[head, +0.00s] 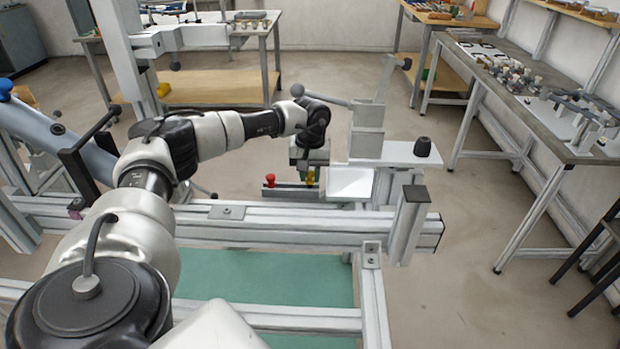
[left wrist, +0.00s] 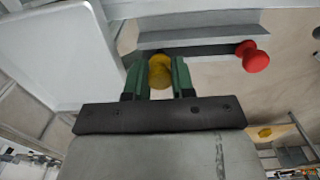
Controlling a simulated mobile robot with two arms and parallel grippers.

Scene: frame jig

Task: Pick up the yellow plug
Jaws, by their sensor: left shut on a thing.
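The yellow plug (head: 310,177) is at the left gripper (head: 310,166), low over the dark rail behind the frame's front beam. In the left wrist view the yellow plug (left wrist: 160,71) sits between the two green fingers of my left gripper (left wrist: 158,75), which are shut on it. Whether the plug still touches the rail cannot be told. My right gripper is not in view.
A red plug (head: 270,180) stands on the rail (head: 290,190) just left of the yellow one; it also shows in the left wrist view (left wrist: 256,61). A black knob (head: 422,146) stands on the white plate.

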